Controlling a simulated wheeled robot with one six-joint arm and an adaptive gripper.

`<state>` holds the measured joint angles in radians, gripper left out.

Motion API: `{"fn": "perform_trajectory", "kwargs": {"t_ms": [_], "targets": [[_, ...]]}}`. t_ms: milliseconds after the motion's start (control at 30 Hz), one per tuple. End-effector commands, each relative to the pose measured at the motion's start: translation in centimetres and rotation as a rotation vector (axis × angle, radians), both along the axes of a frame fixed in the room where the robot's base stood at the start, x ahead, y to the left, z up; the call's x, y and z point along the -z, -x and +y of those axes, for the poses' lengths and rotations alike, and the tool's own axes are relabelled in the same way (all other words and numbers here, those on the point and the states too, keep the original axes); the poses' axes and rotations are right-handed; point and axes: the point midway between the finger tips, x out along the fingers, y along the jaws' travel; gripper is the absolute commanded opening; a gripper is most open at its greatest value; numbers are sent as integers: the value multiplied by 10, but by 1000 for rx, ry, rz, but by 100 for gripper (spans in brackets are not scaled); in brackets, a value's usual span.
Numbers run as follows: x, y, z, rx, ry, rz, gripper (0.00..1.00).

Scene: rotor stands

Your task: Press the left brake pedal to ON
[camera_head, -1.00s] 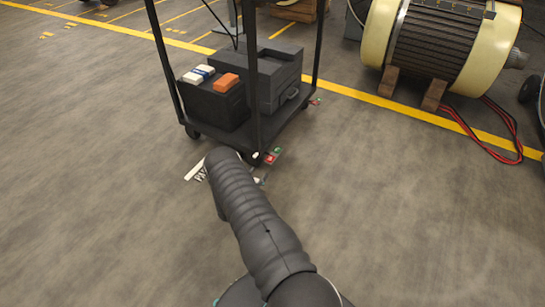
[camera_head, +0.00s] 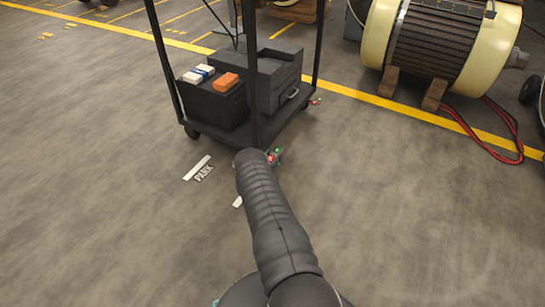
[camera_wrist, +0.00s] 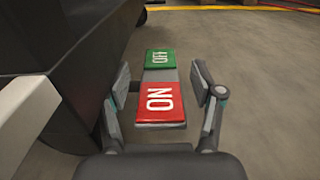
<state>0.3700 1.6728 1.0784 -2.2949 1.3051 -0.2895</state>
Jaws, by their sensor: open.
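The left brake pedal (camera_head: 275,155) sits low at the near corner of the black cart (camera_head: 215,128), partly hidden behind my arm in the head view. In the wrist view its red ON plate (camera_wrist: 160,103) is nearer me and its green OFF plate (camera_wrist: 160,59) is farther off, with a grey strip between. I cannot tell which plate is pressed. My gripper (camera_wrist: 163,84) is open and empty, one finger on each side of the pedal in this view. Contact is not clear. A second pedal (camera_head: 316,100) shows small at the cart's right corner.
The cart carries a dark case (camera_head: 275,75) and a black box (camera_head: 213,104) with small packs on top. Dark cart posts rise beside my arm. A pale block (camera_wrist: 25,108) is close at the left in the wrist view.

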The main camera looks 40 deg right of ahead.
Motion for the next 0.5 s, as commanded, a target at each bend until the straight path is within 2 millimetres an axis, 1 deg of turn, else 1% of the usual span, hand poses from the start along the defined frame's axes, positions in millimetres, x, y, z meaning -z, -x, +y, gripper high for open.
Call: {"fn": "perform_trajectory", "kwargs": {"t_ms": [200, 233, 267, 300, 367, 400, 433, 467, 500], "targets": [[0, 0, 0, 0, 0, 0, 67], [0, 0, 0, 0, 0, 0, 62], [0, 0, 0, 0, 0, 0, 54], [0, 0, 0, 0, 0, 0, 44], [0, 0, 0, 0, 0, 0, 29], [0, 0, 0, 0, 0, 0, 19], [0, 0, 0, 0, 0, 0, 12], [0, 0, 0, 0, 0, 0, 7], [0, 0, 0, 0, 0, 0, 7]]}}
